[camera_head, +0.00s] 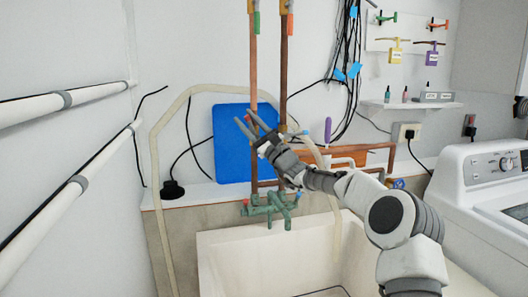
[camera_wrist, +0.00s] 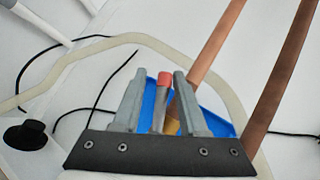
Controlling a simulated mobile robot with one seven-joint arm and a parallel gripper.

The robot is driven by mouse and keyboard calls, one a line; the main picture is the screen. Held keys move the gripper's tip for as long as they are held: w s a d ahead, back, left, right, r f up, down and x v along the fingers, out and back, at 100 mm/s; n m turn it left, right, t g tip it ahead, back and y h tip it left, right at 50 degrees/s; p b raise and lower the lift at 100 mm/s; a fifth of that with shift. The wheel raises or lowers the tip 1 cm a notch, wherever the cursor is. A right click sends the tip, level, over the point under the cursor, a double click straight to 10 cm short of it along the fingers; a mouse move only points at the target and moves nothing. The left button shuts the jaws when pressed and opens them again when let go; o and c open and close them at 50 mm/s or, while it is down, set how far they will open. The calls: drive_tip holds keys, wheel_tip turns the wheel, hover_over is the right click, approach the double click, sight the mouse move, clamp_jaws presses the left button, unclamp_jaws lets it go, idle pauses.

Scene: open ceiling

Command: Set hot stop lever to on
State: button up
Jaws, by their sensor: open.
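A metal lever with a red tip (camera_wrist: 165,79) shows between my fingers in the wrist view, with a yellow brass part at its base. I take it for the hot stop lever. My gripper (camera_wrist: 159,74) is open around it in that picture, the right finger closer; I cannot tell whether either finger touches it. In the head view, my gripper (camera_head: 244,116) points up and left in front of the blue board, by the left copper pipe (camera_head: 254,68). There the lever is not clearly visible, probably hidden by my gripper.
A blue board (camera_head: 229,165) leans on the wall behind. The right copper pipe (camera_head: 284,70) runs alongside the left one. Green taps (camera_head: 268,207) sit below, over a pale sink (camera_head: 275,245). A hose (camera_head: 153,145) arches at left; a washing machine (camera_head: 490,180) stands at right.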

drive_tip(key=a+f+n+g+h+p, duration=0.3)
drive_tip(key=f+n+g+p, duration=0.35)
drive_tip(key=n+p, duration=0.8)
drive_tip(key=s+d+r+m+g+b, duration=0.2)
drive_tip(key=s+d+r+m, duration=0.1)
drive_tip(key=s+d, duration=0.9)
drive_tip(key=s+a+n+g+h, duration=0.2)
drive_tip(key=s+h, duration=0.1)
drive_tip(key=s, duration=0.7)
drive_tip(key=s+a+n+g+h, duration=0.3)
drive_tip(key=s, duration=0.7)
drive_tip(key=shift+f+h+b, duration=0.2)
drive_tip(key=shift+h+b, duration=0.1)
drive_tip(key=shift+b, duration=0.05)
drive_tip(key=shift+s+n, duration=0.1)
drive_tip(key=shift+n, duration=0.15)
drive_tip(key=shift+c, duration=0.3)
